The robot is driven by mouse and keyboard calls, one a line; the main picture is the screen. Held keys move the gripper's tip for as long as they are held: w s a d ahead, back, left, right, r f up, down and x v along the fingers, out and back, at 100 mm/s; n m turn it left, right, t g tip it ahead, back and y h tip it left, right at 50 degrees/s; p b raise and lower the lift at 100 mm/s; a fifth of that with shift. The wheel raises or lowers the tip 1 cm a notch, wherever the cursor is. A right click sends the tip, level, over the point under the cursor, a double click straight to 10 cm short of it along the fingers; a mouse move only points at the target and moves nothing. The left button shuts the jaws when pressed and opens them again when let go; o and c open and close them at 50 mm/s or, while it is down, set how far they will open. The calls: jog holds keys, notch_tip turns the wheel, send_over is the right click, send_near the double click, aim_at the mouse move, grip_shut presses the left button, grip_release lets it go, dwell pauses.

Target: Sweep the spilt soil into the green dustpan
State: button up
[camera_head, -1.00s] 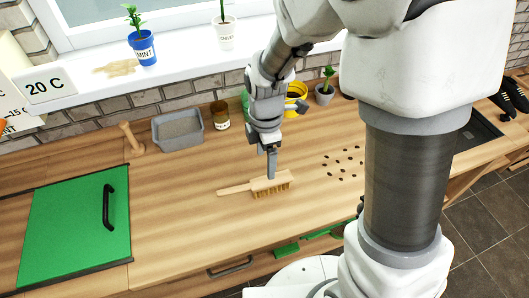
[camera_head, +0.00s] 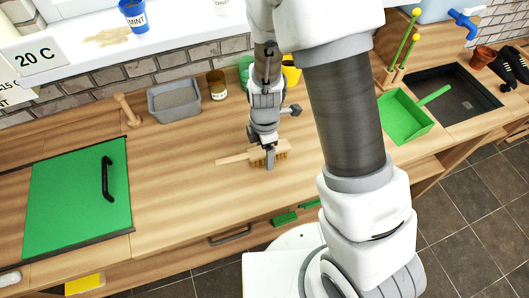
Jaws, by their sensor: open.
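A wooden hand brush (camera_head: 237,159) with tan bristles lies on the wooden counter. My gripper (camera_head: 268,163) points down at the brush's head, its fingers over the head and partly hiding it. It is open; whether the fingers touch the brush cannot be told. The green dustpan (camera_head: 403,117) lies on the counter to the right, beyond my arm, with its handle pointing up and right toward the sink. The spilt soil is not visible now; my arm covers part of the counter between brush and dustpan.
A green board (camera_head: 75,212) with a black handle lies at left. A grey tray (camera_head: 174,101), a brown jar (camera_head: 217,86) and a wooden pestle-like tool (camera_head: 127,110) stand along the back. A dark sink (camera_head: 452,95) is at right. The counter's left-middle is clear.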

grip_shut()
dwell(0.4)
jog(key=shift+r, duration=0.15)
jog(key=shift+r, duration=0.25)
notch_tip(320, 180, up, 3)
jog(key=shift+w+r, duration=0.1)
jog(key=shift+r, duration=0.05)
jog(key=s+d+r, duration=0.2)
jog(key=d+r, duration=0.5)
jog(key=d, duration=0.4)
jog(key=shift+s+d+b, duration=0.2)
jog(key=shift+s+b, duration=0.2)
